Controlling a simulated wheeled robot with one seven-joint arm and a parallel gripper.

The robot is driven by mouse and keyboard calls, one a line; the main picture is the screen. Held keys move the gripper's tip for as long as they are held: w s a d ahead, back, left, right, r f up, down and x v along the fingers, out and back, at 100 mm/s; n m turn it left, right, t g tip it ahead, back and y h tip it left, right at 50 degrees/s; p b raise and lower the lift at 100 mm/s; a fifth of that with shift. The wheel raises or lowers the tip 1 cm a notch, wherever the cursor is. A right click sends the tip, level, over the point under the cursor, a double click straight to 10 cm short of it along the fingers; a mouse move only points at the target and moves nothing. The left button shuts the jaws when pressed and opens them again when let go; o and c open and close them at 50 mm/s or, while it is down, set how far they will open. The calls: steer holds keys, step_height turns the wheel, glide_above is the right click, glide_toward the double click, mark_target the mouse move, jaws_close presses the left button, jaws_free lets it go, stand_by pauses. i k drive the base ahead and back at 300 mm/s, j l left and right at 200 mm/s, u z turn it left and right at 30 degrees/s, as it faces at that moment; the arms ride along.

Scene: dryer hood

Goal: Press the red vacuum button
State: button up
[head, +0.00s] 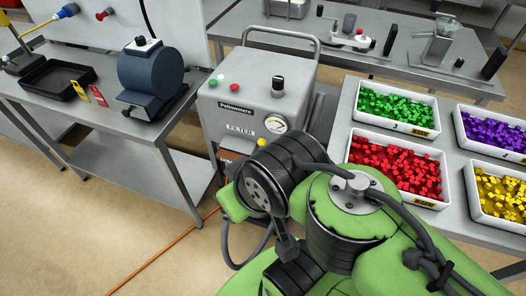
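A grey box-shaped machine (262,98) with a "FILTER" label stands in the middle, between two benches. A small red button (234,87) sits on its sloped top panel, beside a green button (212,82) and left of a black knob (278,84). I cannot read any label saying "vacuum" there. My green and black arm fills the lower middle and covers the machine's lower right part. The red button is unobstructed, above and left of my arm. My gripper cannot be made out; the arm's far end is hidden behind its own links.
A round gauge (275,124) is on the machine's front, and a handle (281,34) rises behind it. The left bench (108,128) carries a dark blue device (150,72) and a black tray (56,79). White bins (396,124) of coloured pieces are at right. Floor shows at lower left.

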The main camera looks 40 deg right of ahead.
mark_target(233, 87)
steer(key=i+j+z, duration=0.15)
steer(key=i, duration=0.3)
steer(key=i+z, duration=0.1)
steer(key=i, duration=0.35)
